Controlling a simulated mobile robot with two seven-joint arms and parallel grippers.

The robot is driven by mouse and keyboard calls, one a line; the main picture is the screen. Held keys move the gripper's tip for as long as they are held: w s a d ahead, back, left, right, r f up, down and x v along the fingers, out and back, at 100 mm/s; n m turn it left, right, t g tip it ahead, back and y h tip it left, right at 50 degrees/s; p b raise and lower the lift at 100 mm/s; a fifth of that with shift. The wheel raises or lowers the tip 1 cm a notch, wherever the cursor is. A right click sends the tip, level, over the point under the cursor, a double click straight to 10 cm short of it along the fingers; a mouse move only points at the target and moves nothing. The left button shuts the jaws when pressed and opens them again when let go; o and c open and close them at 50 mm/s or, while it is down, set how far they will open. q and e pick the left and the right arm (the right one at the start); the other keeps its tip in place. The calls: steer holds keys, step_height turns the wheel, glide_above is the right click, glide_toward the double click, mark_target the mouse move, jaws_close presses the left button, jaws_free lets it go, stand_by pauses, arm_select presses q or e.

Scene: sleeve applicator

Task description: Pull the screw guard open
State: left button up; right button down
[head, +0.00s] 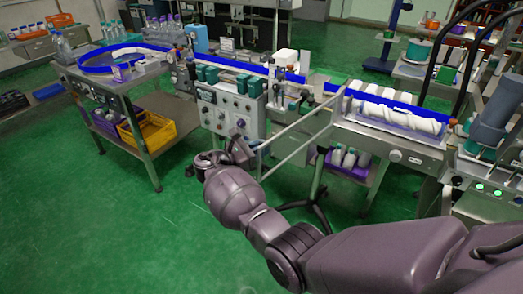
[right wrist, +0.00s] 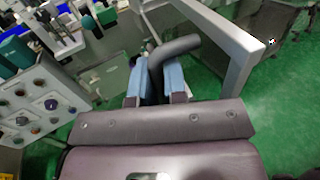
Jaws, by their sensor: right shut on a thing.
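The screw guard (head: 298,124) is a light metal frame with a clear middle. In the head view it stands out at an angle from the front of the conveyor, left of the white screw (head: 400,117). My right gripper (head: 241,152) is at the frame's outer left end. In the right wrist view the blue-padded fingers of the gripper (right wrist: 157,78) are shut on a dark grey bent handle (right wrist: 178,46), beside the guard's metal frame (right wrist: 243,62). The handle's lower part is hidden between the fingers. My left gripper is not in view.
A control panel (head: 232,118) with knobs and buttons is behind and left of my right gripper. A side table (head: 135,80) with a yellow crate (head: 152,131) stands at the left. The green floor (head: 120,240) in the left foreground is clear.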

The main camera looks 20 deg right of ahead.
steer(key=shift+w, duration=0.15)
steer(key=shift+r, duration=0.1)
steer(key=c, duration=1.5)
jaws_free()
steer(key=a, duration=0.7)
steer(key=s+a+b, duration=0.1)
steer(key=a, duration=0.3)
steer(key=shift+d, duration=0.1)
